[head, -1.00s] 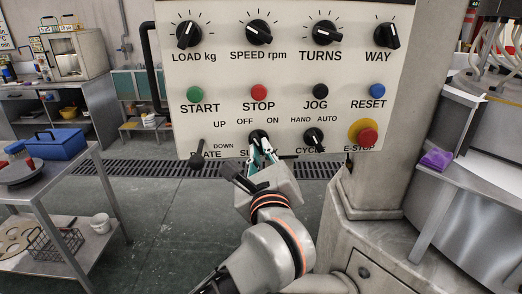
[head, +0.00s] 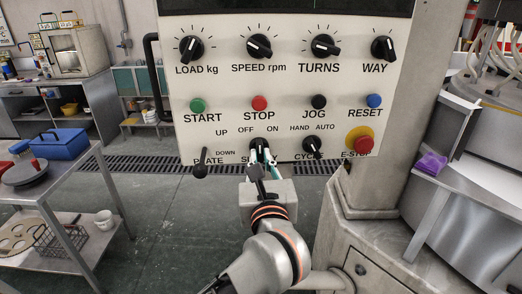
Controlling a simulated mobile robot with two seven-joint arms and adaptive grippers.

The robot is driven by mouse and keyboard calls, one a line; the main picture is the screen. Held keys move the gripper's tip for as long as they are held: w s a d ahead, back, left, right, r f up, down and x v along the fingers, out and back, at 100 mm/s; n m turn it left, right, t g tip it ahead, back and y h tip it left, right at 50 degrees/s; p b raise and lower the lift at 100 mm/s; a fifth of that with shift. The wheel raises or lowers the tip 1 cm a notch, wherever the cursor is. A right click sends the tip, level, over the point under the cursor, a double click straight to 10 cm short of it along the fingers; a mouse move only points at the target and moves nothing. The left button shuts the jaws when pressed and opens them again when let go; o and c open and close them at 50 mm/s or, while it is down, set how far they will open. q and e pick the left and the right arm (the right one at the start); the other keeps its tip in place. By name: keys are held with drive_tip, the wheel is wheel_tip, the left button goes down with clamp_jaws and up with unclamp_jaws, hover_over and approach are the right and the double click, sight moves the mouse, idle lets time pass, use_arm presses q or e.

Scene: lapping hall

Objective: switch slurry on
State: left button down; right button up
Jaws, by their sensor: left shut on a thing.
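The grey control panel (head: 285,85) faces me. The slurry switch (head: 258,142) is a black knob at its lower edge, below the OFF and ON marks. Its label is mostly hidden by my gripper. My left gripper (head: 261,153) reaches up from below and is shut on this knob. The fingers cover much of the knob, so I cannot tell for sure which mark it points to. My right gripper does not show.
The plate lever (head: 200,160) is just left of the gripper and the cycle knob (head: 312,146) just right. The red E-stop (head: 363,145) is farther right. A steel bench with a blue toolbox (head: 58,144) stands at left.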

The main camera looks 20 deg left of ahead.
use_arm(q)
drive_tip(key=shift+m+p, duration=0.3)
drive_tip(key=shift+m, duration=0.2)
drive_tip(key=shift+m+p, duration=0.35)
drive_tip(key=shift+m, duration=2.35)
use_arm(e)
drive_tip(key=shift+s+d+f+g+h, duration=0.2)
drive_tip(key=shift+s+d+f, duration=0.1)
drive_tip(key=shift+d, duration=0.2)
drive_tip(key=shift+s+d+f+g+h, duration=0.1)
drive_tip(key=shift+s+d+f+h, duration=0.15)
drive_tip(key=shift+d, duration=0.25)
use_arm(q)
drive_tip(key=shift+a, duration=0.1)
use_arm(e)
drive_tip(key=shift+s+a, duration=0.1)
use_arm(q)
drive_tip(key=c, duration=2.1)
unclamp_jaws()
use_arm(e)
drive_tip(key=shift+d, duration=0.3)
